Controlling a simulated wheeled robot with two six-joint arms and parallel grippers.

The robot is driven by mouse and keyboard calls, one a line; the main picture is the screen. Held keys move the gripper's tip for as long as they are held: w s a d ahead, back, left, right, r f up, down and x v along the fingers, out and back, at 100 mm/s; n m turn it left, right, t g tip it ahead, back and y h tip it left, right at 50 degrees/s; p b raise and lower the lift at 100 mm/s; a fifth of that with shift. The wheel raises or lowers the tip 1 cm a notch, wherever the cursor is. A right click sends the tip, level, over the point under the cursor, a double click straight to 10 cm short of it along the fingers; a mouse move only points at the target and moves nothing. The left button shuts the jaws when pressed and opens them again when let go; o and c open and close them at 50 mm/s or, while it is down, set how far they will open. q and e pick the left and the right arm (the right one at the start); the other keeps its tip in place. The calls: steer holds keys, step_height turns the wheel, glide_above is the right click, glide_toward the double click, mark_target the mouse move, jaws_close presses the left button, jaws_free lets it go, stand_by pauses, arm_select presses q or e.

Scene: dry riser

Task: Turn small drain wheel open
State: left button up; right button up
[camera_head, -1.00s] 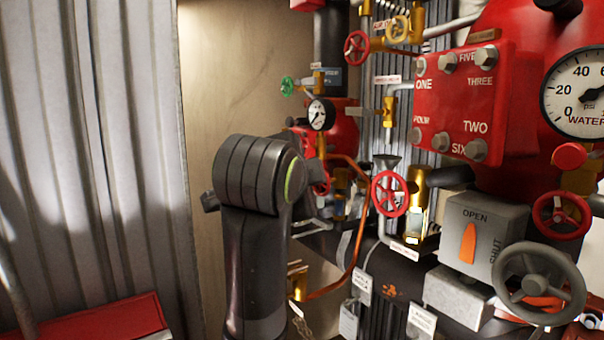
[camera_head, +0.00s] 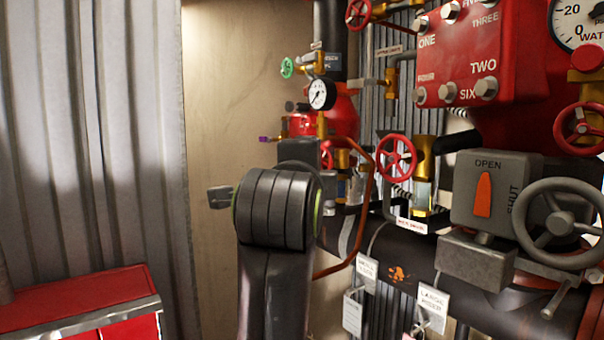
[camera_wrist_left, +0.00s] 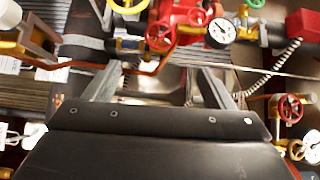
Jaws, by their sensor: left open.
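I cannot tell which wheel is the small drain wheel, as no readable label marks it. Candidates are the red wheel (camera_head: 397,157) beside a brass valve with a sight glass, the green wheel (camera_head: 288,67) and the upper red wheel (camera_head: 358,12). In the left wrist view a red wheel (camera_wrist_left: 160,36) is just beyond my left gripper (camera_wrist_left: 158,70), slightly above the gap between its fingers. The fingers are spread, with no object held. In the head view my left wrist hides most of the gripper. My right gripper is out of view.
A grey box marked OPEN and SHUT (camera_head: 490,165) and a large grey handwheel (camera_head: 562,222) stand at right. A copper pipe (camera_head: 371,200) curves beside my wrist. A small gauge (camera_head: 321,95) is above it. A red cabinet (camera_head: 85,300) stands lower left.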

arm_select(q)
steer(key=shift+w+d+f+p, duration=0.1)
steer(key=shift+w+d+p, duration=0.5)
steer(key=shift+w+p, duration=1.8)
steer(key=shift+w+d+p, duration=0.55)
steer(key=shift+w+p, duration=1)
steer(key=shift+w, duration=1.65)
steer(key=shift+w+d+f+p, duration=0.1)
steer(key=shift+w+d+p, duration=0.5)
steer(key=shift+w+p, duration=1.8)
steer(key=shift+w+b, duration=0.4)
steer(key=shift+b, duration=0.05)
steer(key=c, duration=1)
steer(key=shift+r+n+g, duration=0.1)
steer(key=shift+n+g, duration=0.4)
steer(key=shift+g, duration=0.1)
steer(key=n+g, duration=0.2)
steer(key=g, duration=0.1)
